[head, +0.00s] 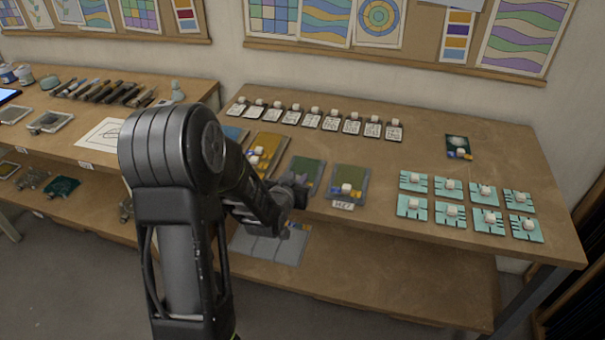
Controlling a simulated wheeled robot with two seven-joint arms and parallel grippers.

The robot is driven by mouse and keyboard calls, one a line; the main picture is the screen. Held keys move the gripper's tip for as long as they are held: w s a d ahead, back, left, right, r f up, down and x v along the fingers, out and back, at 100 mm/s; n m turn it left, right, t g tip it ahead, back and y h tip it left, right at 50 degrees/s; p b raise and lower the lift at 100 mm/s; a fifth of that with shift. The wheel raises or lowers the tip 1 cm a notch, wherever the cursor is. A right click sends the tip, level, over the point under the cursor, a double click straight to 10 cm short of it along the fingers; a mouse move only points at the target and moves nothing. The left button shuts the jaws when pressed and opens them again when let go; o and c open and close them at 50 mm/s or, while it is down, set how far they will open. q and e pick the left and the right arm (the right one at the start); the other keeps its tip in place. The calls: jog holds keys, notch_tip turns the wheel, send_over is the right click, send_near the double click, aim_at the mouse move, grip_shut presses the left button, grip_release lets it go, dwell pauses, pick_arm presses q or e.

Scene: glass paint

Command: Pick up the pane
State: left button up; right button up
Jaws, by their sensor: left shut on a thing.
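Several coloured panes lie near the front left of the table, some with white knobs. A green pane (309,166) lies at my left gripper (299,190), whose fingers are shut over its front part. The fingers and the knob they would hold are mostly hidden by the wrist, and I cannot tell whether that pane is lifted. A second green pane (351,174) lies just right, with its white knob (346,188) in the open and a label (343,206) in front. A yellow pane (270,144) lies to the left, partly behind my arm. My right gripper is not in view.
Teal tiles (447,190) with white knobs fill the right of the table (405,155). A lower shelf (400,280) is below; a workbench (60,130) stands left.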

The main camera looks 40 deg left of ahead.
pick_arm(q)
grip_shut()
dwell(0.4)
notch_tip(320, 180, up, 10)
jog(key=shift+p, duration=0.35)
dwell(0.6)
